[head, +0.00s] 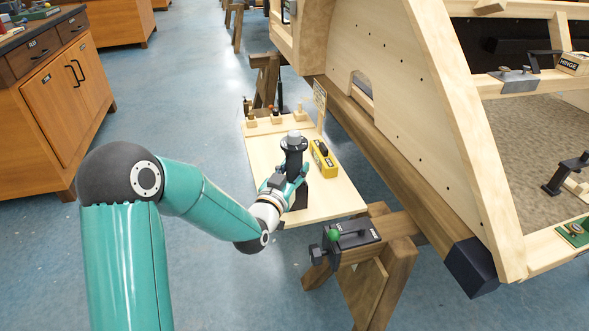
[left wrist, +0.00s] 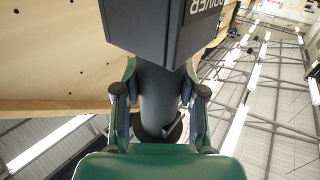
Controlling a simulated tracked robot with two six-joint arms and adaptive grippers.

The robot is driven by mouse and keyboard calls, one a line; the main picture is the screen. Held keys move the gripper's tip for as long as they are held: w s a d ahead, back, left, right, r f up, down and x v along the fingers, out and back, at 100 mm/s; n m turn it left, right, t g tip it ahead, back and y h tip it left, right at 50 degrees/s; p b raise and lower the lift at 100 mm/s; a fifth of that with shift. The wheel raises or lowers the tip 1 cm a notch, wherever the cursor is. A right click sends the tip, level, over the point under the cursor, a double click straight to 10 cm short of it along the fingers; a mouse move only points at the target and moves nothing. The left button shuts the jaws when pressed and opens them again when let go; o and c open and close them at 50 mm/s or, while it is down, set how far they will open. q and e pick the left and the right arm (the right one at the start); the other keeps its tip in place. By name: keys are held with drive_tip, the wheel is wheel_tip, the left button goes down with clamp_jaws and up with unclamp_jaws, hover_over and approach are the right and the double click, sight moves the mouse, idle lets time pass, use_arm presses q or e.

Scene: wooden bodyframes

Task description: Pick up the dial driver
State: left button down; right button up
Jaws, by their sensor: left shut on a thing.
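The dial driver (head: 294,146) is a dark, upright tool with a grey round top, over the pale wooden side board. My left gripper (head: 297,183) is shut around its grip from the front left. In the left wrist view, the driver's dark grey handle (left wrist: 157,90) sits between the two fingers of my left gripper (left wrist: 160,95). Its black block with partly cut-off white lettering (left wrist: 160,35) fills the top of that view. I cannot tell whether the driver touches the board. My right gripper is not in view.
The side board (head: 340,200) also holds a yellow box-shaped tool (head: 322,159) close right of the driver and small pegs (head: 276,116) at the back. A black clamp with a green knob (head: 346,237) is on the trestle in front. The large wooden frame (head: 400,110) rises at right.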

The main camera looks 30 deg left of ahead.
use_arm(q)
drive_tip(key=shift+r, duration=0.15)
wheel_tip(320, 180, up, 30)
drive_tip(key=p, duration=1.2)
idle(0.5)
idle(0.3)
